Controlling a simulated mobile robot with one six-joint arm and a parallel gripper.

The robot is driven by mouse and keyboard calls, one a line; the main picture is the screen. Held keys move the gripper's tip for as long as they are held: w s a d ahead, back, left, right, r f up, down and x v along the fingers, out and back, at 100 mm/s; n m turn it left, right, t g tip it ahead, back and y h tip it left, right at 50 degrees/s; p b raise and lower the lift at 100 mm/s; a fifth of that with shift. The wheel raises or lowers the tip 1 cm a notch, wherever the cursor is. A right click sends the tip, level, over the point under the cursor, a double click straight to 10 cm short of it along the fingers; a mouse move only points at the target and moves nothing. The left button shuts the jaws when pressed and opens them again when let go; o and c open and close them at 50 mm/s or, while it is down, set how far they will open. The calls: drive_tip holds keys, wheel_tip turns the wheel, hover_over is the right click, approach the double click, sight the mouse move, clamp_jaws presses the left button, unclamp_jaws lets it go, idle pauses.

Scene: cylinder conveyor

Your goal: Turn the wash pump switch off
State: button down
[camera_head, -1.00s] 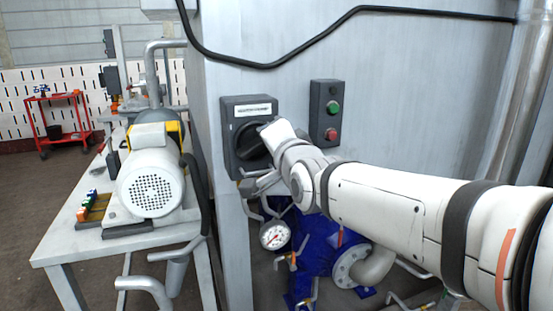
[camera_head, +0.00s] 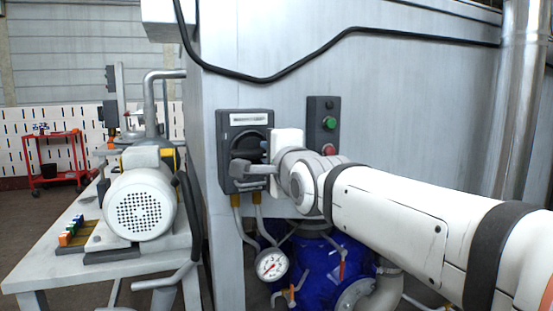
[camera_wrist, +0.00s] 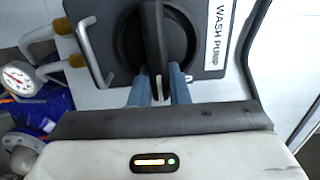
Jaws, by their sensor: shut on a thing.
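The wash pump switch is a dark grey box (camera_head: 233,121) with a white label and a round black knob, on the grey machine wall. In the wrist view its label reads WASH PUMP (camera_wrist: 217,35). Its black handle (camera_wrist: 154,38) runs straight up and down the wrist picture, level in the head view. My gripper (camera_wrist: 160,88) is shut on the near end of this handle, one blue-grey finger on each side. In the head view my gripper (camera_head: 262,168) is at the lower right part of the knob, hiding some of the handle.
A button box with a green button (camera_head: 329,123) and a red one is right of the switch, close to my wrist. A pressure gauge (camera_head: 271,265), pipes and a blue pump (camera_head: 340,262) are below. A bench with a motor (camera_head: 140,205) stands left.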

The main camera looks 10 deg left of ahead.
drive_tip(key=shift+f, duration=0.1)
drive_tip(key=c, duration=1.4)
unclamp_jaws()
